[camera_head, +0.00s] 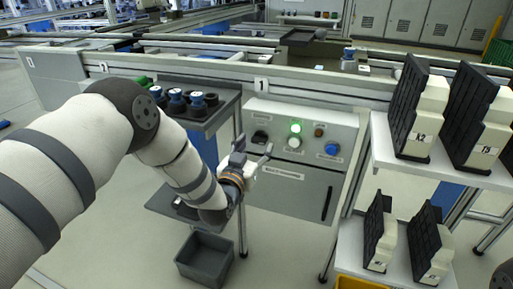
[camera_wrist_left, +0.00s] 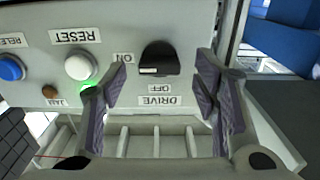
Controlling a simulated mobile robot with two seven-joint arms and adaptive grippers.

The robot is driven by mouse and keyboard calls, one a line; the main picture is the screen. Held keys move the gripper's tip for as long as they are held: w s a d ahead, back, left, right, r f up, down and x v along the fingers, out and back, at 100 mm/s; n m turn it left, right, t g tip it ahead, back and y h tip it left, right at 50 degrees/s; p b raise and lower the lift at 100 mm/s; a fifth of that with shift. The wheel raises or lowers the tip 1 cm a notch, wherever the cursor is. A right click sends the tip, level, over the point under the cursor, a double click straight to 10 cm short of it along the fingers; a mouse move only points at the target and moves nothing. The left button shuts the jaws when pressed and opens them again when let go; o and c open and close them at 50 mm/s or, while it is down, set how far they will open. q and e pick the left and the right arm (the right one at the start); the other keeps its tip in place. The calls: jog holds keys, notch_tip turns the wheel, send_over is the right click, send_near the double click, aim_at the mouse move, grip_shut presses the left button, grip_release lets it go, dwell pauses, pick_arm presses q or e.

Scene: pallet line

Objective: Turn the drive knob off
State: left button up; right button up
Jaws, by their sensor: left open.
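The grey control panel (camera_head: 285,172) stands ahead, below the sign "1". The black drive knob (camera_head: 260,137) is at the left end of its controls. In the left wrist view the knob (camera_wrist_left: 160,58) shows upside down, with "ON" at its left and "OFF" and "DRIVE" below it. A small white mark shows on its lower left, on the "ON" side. My left gripper (camera_head: 254,152) is open in front of the panel, just below the knob. Its fingers (camera_wrist_left: 160,78) lie either side of the knob in the picture; contact is not visible. My right gripper is not in view.
Right of the knob are a lit green lamp (camera_head: 296,128), a white reset button (camera_head: 294,143), a small brown lamp (camera_head: 319,132) and a blue button (camera_head: 332,149). A shelf (camera_head: 440,172) with black-and-white units stands right. A grey bin (camera_head: 205,257) is on the floor.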

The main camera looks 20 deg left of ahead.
pick_arm(q)
jog(key=shift+w, duration=0.55)
jog(key=c, duration=1.2)
jog(key=shift+o, duration=0.2)
jog(key=n, duration=0.8)
jog(key=shift+f+n, duration=0.1)
jog(key=shift+n, duration=0.3)
jog(key=n+b, duration=0.1)
jog(key=n, duration=0.4)
jog(key=shift+d+n+b, duration=0.1)
jog(key=shift+n+b, duration=0.6)
jog(key=shift+n, duration=1.3)
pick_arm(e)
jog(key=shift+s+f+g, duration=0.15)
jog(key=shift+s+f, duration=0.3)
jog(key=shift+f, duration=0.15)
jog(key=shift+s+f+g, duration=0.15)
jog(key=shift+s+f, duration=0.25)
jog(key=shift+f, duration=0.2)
